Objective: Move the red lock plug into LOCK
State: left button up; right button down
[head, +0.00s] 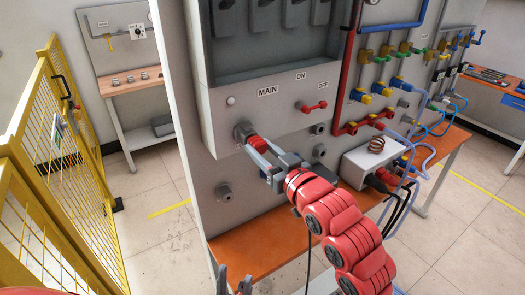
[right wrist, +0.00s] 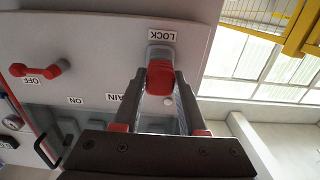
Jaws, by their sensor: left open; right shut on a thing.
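The red lock plug (head: 257,144) is between the fingers of my right gripper (head: 267,160), in front of the grey LOCK socket (head: 242,131) on the panel's lower left. In the right wrist view the red plug (right wrist: 160,78) sits between the fingertips, against the grey socket (right wrist: 160,52) beside the LOCK label (right wrist: 162,36). The plug lines up with the socket and seems to touch it; I cannot tell how deep it sits.
A red MAIN switch handle (head: 314,106) sticks out right of the socket. An orange shelf (head: 262,248) runs under the panel. A yellow fence (head: 62,170) stands at the left, with open floor between.

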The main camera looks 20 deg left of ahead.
jog(key=shift+w+a, duration=0.25)
jog(key=shift+c, duration=1.9)
grip_release()
jog(key=shift+d, duration=0.1)
jog(key=v, duration=0.5)
jog(key=shift+s+d, duration=0.2)
jog(key=shift+d, duration=0.1)
jog(key=p+v, duration=0.6)
jog(key=p, duration=0.6)
jog(key=shift+s, duration=0.1)
